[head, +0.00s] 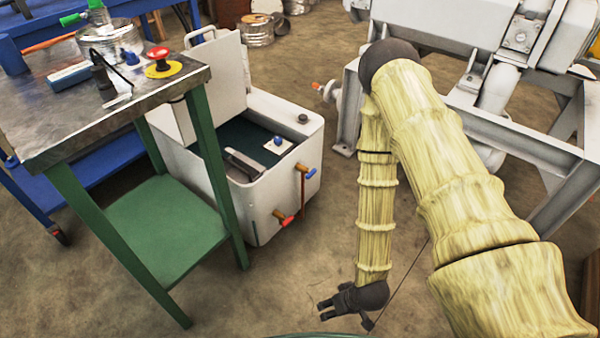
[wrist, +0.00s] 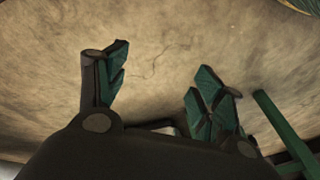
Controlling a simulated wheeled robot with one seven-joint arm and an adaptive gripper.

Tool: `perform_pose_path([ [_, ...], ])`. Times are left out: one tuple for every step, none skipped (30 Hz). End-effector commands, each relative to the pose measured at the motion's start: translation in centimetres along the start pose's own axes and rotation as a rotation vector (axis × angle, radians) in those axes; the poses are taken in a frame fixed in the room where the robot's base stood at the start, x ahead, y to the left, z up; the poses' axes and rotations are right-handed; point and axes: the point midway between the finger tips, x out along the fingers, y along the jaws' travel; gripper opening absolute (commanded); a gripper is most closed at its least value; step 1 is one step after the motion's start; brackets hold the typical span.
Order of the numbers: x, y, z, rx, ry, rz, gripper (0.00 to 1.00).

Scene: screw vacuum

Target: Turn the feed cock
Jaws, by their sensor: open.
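Two small cocks sit on the front of a white tank (head: 258,205). One has a blue-tipped handle (head: 307,172) on a brass body near the upper right corner. The other has a red-tipped handle (head: 284,218) lower on the front face. I cannot tell which is the feed cock. My gripper (head: 323,309) hangs low over the floor, right of and nearer than the tank, apart from both cocks. In the wrist view its green-padded fingers (wrist: 162,68) are spread, with only floor between them. No cock is recognisable there.
A green-legged metal bench (head: 120,105) with a red emergency button (head: 157,54) stands left of the tank, its green lower shelf (head: 165,228) near the floor. The tank's lid (head: 210,85) is raised. A grey machine frame (head: 470,115) stands behind my arm. Floor between is bare.

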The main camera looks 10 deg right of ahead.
Motion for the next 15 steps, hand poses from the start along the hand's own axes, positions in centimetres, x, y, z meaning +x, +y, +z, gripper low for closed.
perform_pose_path([
  [0.6,-0.1,-2.8,-0.018,0.073,-0.041,0.68],
  [0.9,-0.3,-4.4,-0.035,0.117,-0.069,0.68],
  [1.2,-0.4,-6.6,-0.057,0.177,-0.103,0.68],
  [1.4,-0.5,-8.2,-0.075,0.224,-0.127,0.68],
  [1.4,-0.5,-9.8,-0.093,0.27,-0.149,0.68],
  [1.4,-0.5,-11.9,-0.116,0.332,-0.177,0.68],
  [1.3,-0.4,-13.5,-0.133,0.38,-0.197,0.68],
  [1.1,-0.2,-15.0,-0.15,0.427,-0.215,0.68],
  [0.8,0.0,-17.0,-0.175,0.49,-0.238,0.68],
  [0.4,0.3,-18.5,-0.193,0.538,-0.253,0.68],
  [0.0,0.6,-19.9,-0.211,0.585,-0.268,0.68],
  [-0.6,1.0,-21.7,-0.237,0.649,-0.286,0.68],
  [-1.2,1.4,-23.1,-0.257,0.698,-0.298,0.68],
  [-1.7,1.8,-24.3,-0.278,0.744,-0.308,0.68],
  [-2.6,2.5,-25.9,-0.305,0.806,-0.321,0.68],
])
